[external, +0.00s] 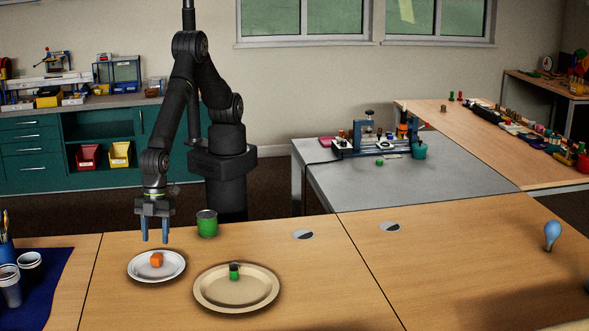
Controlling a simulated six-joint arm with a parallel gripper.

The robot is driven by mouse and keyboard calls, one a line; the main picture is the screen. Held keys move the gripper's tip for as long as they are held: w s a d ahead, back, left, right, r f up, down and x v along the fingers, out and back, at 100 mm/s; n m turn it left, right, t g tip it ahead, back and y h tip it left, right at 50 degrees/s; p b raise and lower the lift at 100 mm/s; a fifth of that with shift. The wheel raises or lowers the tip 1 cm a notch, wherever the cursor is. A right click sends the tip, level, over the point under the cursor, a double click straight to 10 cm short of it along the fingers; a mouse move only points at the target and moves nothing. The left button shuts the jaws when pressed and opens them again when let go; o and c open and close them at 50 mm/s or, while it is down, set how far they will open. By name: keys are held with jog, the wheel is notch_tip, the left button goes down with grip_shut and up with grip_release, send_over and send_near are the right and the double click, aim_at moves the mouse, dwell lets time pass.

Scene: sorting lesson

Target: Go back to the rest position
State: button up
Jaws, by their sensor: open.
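My gripper (155,236) is open, with its two blue fingers pointing down. It hangs above the back part of a small white plate (176,274), with nothing seen between the fingers. An orange block (157,259) lies on the white plate, below the fingers and apart from them. A larger beige plate (258,295) stands to the right, with a small green object with a dark top (234,271) on it. My arm rises from its dark base behind the table.
A green can (207,225) stands close to the right of my gripper. Cups (29,265) stand on a blue mat (56,268) at the left. A light blue bulb-shaped object (551,234) stands at the far right. The table's middle right (450,265) is clear.

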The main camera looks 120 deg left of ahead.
aim_at(156, 256)
jog(key=x, duration=0.6)
jog(key=shift+d+r, duration=0.1)
jog(key=shift+r, duration=1.25)
